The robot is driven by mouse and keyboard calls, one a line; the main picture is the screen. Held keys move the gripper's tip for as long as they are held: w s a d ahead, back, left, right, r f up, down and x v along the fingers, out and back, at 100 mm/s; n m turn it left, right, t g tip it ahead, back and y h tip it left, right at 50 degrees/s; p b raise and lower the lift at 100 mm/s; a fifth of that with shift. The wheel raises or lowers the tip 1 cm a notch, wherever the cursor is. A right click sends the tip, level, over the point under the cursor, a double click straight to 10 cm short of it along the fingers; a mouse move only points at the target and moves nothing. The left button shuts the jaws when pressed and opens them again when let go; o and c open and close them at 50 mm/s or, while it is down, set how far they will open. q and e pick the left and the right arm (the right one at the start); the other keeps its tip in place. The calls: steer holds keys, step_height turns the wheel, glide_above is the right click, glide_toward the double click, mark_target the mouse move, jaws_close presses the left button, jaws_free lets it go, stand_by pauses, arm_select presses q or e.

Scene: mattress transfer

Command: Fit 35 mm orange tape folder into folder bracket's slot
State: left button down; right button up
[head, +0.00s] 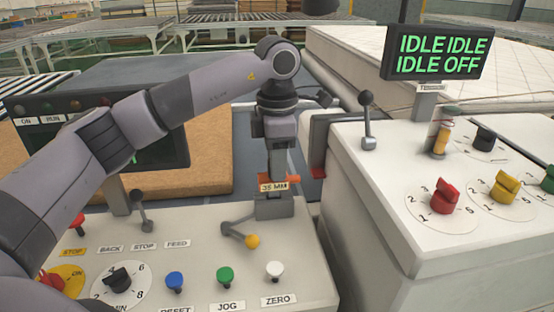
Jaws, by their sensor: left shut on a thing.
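My left gripper (277,172) points straight down above the back right edge of the left control panel. It is shut on the orange tape folder (293,179), which bears a "35 MM" label. The fingers hide much of the folder. A grey block (275,208), which looks like the folder bracket, stands directly below the folder at the panel's edge. The folder is at or just above the top of this block. I cannot tell whether any of it sits inside the slot. My right gripper is out of view.
The left panel (200,270) carries knobs, buttons and a yellow-tipped lever (252,241) close to the bracket. A white cabinet (350,200) with a lever (367,120), dials and an "IDLE" display (437,53) stands to the right. A brown slab (215,170) and white mattress (400,100) lie behind.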

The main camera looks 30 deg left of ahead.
arm_select(q)
steer(key=shift+f+b, duration=0.8)
steer(key=shift+f, duration=0.6)
steer(key=c, duration=0.8)
jaws_free()
steer(key=shift+r, duration=3.6)
steer(key=shift+s, duration=0.15)
